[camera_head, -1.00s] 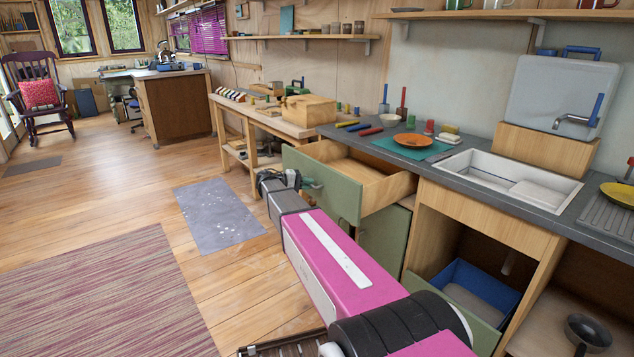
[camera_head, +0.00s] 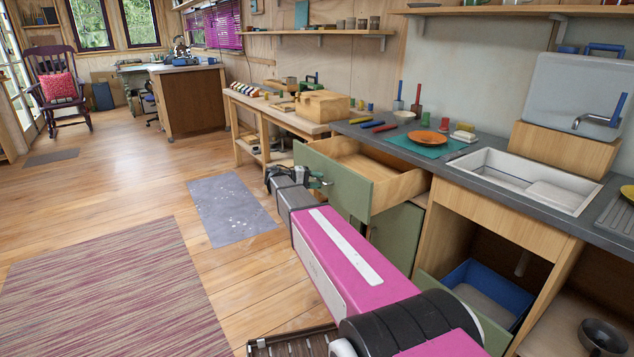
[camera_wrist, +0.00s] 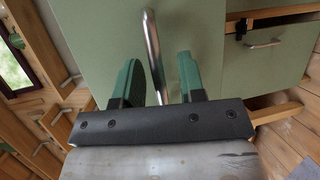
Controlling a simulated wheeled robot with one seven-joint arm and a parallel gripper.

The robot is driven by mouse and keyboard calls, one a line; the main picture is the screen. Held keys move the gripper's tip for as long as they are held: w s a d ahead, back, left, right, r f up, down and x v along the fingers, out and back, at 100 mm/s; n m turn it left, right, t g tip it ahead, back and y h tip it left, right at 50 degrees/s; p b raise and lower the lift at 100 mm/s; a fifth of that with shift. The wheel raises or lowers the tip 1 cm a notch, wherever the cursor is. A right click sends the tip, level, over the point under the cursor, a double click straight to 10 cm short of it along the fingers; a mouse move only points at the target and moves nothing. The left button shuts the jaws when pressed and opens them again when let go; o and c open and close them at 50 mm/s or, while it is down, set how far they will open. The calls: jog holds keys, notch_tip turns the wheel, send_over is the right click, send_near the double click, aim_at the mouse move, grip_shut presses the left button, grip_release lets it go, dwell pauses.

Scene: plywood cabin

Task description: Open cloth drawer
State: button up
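A drawer with a green front (camera_head: 335,184) and a pale wooden inside stands pulled out under the counter. I see no cloth in the part of its inside that shows. My gripper (camera_head: 318,181) is at the outer face of this front. In the wrist view a metal bar handle (camera_wrist: 152,45) on a green front runs between the two green fingers of my gripper (camera_wrist: 163,80). The fingers are apart, with a visible gap beside the bar, so the gripper is open around the handle and not clamped on it.
A green cabinet front (camera_head: 398,236) lies below the drawer. A low pulled-out drawer with a blue bin (camera_head: 492,287) is under the sink (camera_head: 525,180). A workbench (camera_head: 262,112) stands beyond. The floor to the left is clear, with a grey mat (camera_head: 230,208) and a striped rug (camera_head: 110,285).

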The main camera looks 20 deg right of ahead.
jog(key=a+r, duration=0.2)
jog(key=a, duration=0.8)
jog(key=shift+w+a, duration=0.25)
jog(key=shift+a, duration=0.05)
jog(key=shift+f, duration=0.1)
jog(key=s+d+f+n+y, duration=0.1)
jog(key=s+d+f+y, duration=0.1)
jog(key=s+f+y, duration=0.5)
jog(key=s+d+f+y, duration=0.35)
jog(key=s+f, duration=0.55)
jog(key=s, duration=0.5)
jog(key=s+a+f+m+t+y, duration=0.1)
jog(key=s+a+y, duration=0.3)
jog(key=s, duration=0.4)
jog(key=shift+f+y, duration=0.75)
jog(key=shift+f, duration=0.1)
jog(key=shift+d, duration=0.1)
